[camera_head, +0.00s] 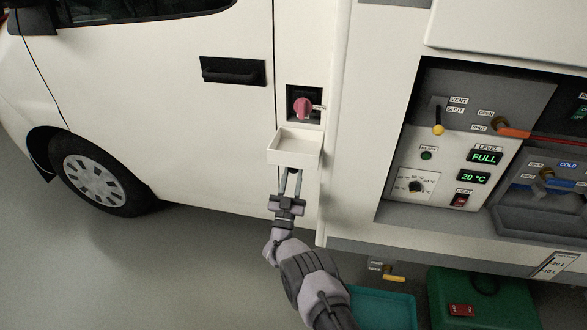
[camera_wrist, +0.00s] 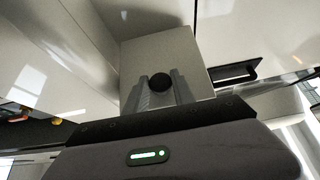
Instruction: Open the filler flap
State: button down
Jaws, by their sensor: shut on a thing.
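The filler flap (camera_head: 295,147) is a white, shallow panel on the side of the white vehicle. It stands out from the wall just below a dark square recess, swung downward. In the recess sits a pink-red filler cap (camera_head: 303,108), uncovered. My gripper (camera_head: 291,176) is at the flap's lower outer side, with its fingers reaching up to it. In the wrist view, the flap's pale outer face (camera_wrist: 160,47) fills the middle. My gripper (camera_wrist: 160,90) is shut on the round black knob (camera_wrist: 160,81) there. The flap's hinge is not clearly seen.
A black door handle (camera_head: 232,71) is left of the recess. To the right is an open service bay with a control panel (camera_head: 425,175) and levers. A teal tray (camera_head: 382,308) and a green box (camera_head: 478,298) stand on the floor below. The floor at left is clear.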

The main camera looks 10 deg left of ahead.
jog(key=shift+r, duration=0.2)
jog(key=c, duration=1.1)
grip_release()
jog(key=shift+f, duration=0.1)
jog(key=p+v, duration=0.5)
jog(key=v, duration=1.2)
jog(key=shift+s+f, duration=0.1)
jog(key=shift+f, duration=0.1)
